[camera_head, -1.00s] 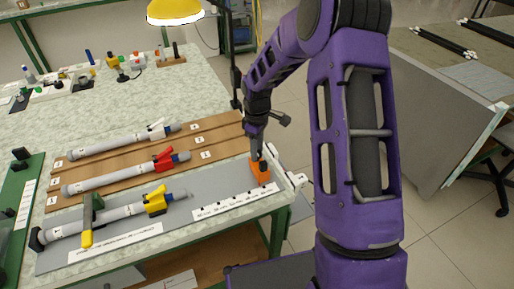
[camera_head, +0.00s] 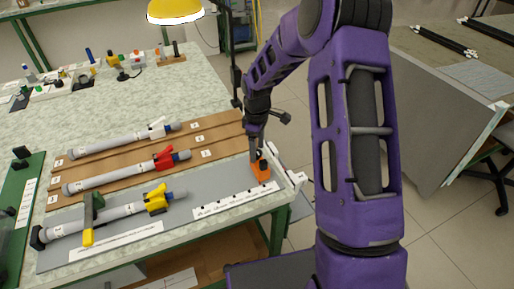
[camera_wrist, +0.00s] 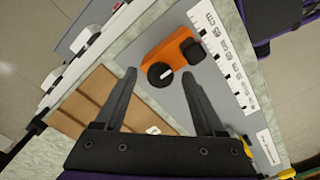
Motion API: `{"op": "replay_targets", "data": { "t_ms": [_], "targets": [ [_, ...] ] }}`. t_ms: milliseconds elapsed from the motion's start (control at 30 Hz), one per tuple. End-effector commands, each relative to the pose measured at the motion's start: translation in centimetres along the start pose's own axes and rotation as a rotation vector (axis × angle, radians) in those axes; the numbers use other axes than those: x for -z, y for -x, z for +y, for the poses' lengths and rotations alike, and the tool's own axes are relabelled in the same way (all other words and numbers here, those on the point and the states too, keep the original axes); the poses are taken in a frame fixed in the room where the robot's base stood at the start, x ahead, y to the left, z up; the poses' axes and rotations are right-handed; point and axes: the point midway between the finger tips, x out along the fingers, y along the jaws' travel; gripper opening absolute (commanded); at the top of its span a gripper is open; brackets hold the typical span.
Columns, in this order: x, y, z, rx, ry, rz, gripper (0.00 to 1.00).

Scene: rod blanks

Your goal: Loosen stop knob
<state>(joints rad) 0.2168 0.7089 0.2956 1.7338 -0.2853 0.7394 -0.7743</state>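The orange stop block (camera_head: 261,171) sits on the grey board at the right end of the scale strip. In the wrist view the stop (camera_wrist: 174,46) carries a round black knob with a white mark (camera_wrist: 160,75) and another dark knob-like part (camera_wrist: 193,52). My gripper (camera_head: 254,157) points down at the stop's left side. In the wrist view my gripper (camera_wrist: 160,73) is open, with one finger on each side of the marked knob and gaps visible. Whether either finger touches the stop cannot be told.
Grey rods with a yellow clamp (camera_head: 155,201), a red clamp (camera_head: 164,158) and a white clamp (camera_head: 157,127) lie left of my gripper. A green post with a yellow end (camera_head: 88,222) stands at the front rod.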

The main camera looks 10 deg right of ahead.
Motion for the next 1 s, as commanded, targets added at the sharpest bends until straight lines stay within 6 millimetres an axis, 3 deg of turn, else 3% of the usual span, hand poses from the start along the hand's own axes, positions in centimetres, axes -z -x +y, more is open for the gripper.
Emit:
{"op": "replay_targets", "data": {
  "t_ms": [267, 800, 1000],
  "targets": [
    [0.0, 1.1, 0.0, -0.001, -0.001, 0.001, 0.72],
    [0.0, 13.5, 0.1, -0.003, -0.001, 0.002, 0.72],
    [0.0, 16.4, 0.0, -0.002, 0.0, 0.001, 0.72]
  ]
}}
